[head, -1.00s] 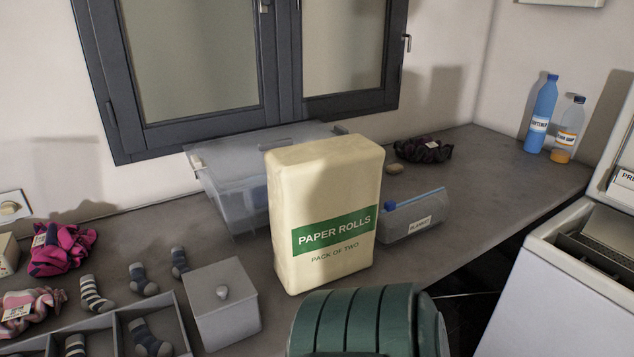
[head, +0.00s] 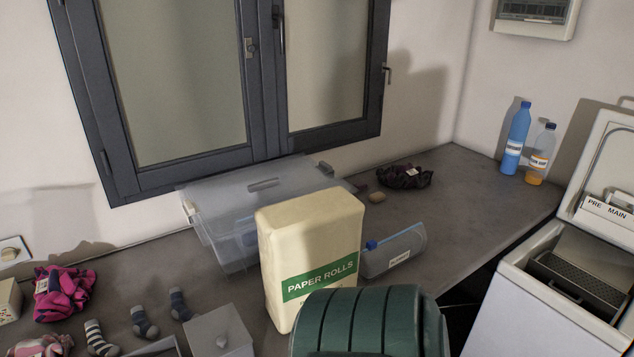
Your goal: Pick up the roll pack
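The roll pack (head: 308,242) is a cream upright block with a green band reading "PAPER ROLLS". It stands on the grey counter in the middle of the head view, and its lower right part is hidden behind a dark green ribbed rounded thing (head: 368,322) in the foreground. Neither of my grippers shows in the head view.
A clear lidded bin (head: 226,229) stands behind the pack, and a clear pouch with a blue zip (head: 398,250) lies to its right. A grey lidded box (head: 218,333) and socks (head: 143,322) are at left. Bottles (head: 515,140) stand far right, near an open toploader (head: 560,290).

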